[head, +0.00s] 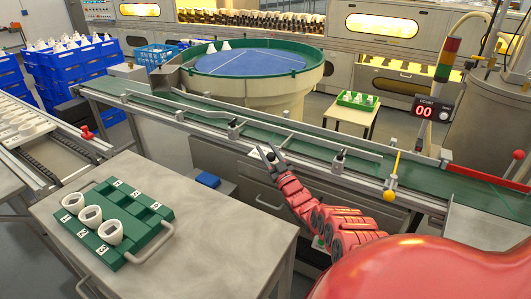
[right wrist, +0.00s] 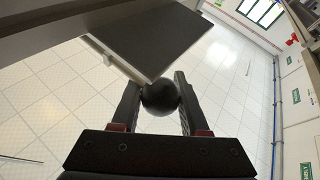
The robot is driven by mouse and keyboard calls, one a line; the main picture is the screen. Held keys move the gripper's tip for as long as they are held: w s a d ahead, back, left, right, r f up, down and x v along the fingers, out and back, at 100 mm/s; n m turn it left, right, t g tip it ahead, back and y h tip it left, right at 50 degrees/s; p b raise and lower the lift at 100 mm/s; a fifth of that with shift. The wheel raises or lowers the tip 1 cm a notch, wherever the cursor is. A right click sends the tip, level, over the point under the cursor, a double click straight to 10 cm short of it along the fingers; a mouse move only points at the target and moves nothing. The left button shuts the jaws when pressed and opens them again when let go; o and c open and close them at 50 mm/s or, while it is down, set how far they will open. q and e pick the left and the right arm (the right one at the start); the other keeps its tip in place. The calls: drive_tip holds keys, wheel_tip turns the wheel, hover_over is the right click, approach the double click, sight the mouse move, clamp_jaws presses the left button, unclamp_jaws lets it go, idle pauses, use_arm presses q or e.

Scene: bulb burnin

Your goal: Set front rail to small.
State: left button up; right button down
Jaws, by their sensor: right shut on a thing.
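The green conveyor (head: 440,190) crosses the head view, with grey guide rails along it. The front rail (head: 300,152) runs along its near side, with dark clamps (head: 338,158) on it. My right gripper (head: 270,156) is at the conveyor's near edge, by the front rail. In the right wrist view, its two fingers (right wrist: 157,105) are shut on a round black knob (right wrist: 160,97), below a dark flat plate (right wrist: 150,38). Any size marks for the rail are too small to read. My left gripper is in neither view.
A grey table (head: 200,255) at the front left holds a green tray (head: 155,228) with white cups. A round feeder bowl (head: 250,85) stands behind the conveyor. A counter (head: 434,110) shows 00. A yellow knob (head: 389,196) sits right of my gripper.

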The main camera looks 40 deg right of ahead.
drive_tip(key=shift+s+d+f, duration=0.1)
drive_tip(key=shift+d+f, duration=0.05)
drive_tip(key=shift+d, duration=0.1)
drive_tip(key=c, duration=0.8)
unclamp_jaws()
drive_tip(key=o, duration=0.4)
drive_tip(key=shift+d+f, duration=0.1)
drive_tip(key=shift+c, duration=0.2)
drive_tip(key=shift+w, duration=0.2)
drive_tip(key=shift+s+a+f+p, duration=0.2)
drive_tip(key=shift+s+p, duration=0.1)
drive_tip(key=shift+s, duration=0.35)
drive_tip(key=p+v, duration=0.4)
drive_tip(key=v, duration=1.2)
